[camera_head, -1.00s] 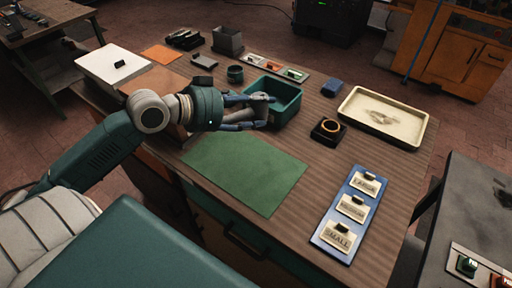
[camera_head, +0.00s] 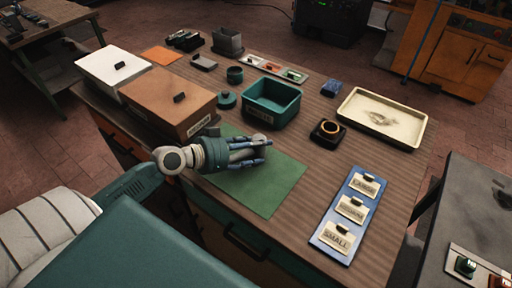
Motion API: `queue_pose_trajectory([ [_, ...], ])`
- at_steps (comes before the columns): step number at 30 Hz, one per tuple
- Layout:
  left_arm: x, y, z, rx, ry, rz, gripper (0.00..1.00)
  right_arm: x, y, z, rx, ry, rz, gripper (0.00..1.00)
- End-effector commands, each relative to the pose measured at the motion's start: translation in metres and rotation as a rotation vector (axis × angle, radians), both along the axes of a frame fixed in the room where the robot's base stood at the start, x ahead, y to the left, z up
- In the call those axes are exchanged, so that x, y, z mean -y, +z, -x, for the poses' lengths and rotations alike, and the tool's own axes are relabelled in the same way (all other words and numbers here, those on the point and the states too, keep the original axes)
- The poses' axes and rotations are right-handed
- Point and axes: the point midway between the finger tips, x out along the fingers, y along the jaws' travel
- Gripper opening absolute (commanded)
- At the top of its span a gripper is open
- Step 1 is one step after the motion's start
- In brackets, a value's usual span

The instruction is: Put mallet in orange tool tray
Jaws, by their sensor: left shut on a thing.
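My left gripper (camera_head: 258,152) is over the green mat (camera_head: 272,187), its fingers pointing right. It is shut on a small grey thing (camera_head: 258,139), mostly hidden by the fingers; I cannot tell whether this is the mallet. No other mallet is clear. No tray is plainly marked as the orange tool tray. An orange-brown box (camera_head: 165,91) with a dark handle on top and a label in front stands at left, and a flat orange piece (camera_head: 161,54) lies behind it. My right gripper is not in view.
A green bin (camera_head: 262,116) stands behind the gripper, with a round teal piece (camera_head: 226,99) to its left. A white box (camera_head: 104,72) is at far left. A cream tray (camera_head: 424,132), a black holder (camera_head: 327,138) and a blue label board (camera_head: 334,238) are at right.

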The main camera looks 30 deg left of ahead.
Motion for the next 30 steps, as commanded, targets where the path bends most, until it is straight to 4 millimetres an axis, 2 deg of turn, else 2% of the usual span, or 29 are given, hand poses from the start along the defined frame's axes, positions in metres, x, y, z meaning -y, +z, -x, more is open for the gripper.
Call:
queue_pose_trajectory([
  [9, 0.0, -0.001, -0.001, 0.007, 0.001, 0.0, 0.0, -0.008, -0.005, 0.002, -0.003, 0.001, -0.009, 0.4],
  [10, 0.0, -0.002, 0.0, 0.001, 0.0, 0.0, 0.55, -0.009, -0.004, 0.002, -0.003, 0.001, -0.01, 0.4],
  [11, 0.0, -0.001, 0.0, 0.001, 0.0, 0.0, 0.58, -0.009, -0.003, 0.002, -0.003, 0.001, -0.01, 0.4],
  [22, 0.0, 0.004, 0.0, 0.001, 0.0, 0.0, 0.58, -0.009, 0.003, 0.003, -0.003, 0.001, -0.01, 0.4],
  [26, -0.008, 0.003, 0.014, -0.003, 0.001, -0.002, 0.58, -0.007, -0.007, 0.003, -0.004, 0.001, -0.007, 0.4],
  [30, -0.018, 0.012, 0.037, -0.003, 0.0, -0.001, 0.58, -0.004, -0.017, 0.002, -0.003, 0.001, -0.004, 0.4],
])
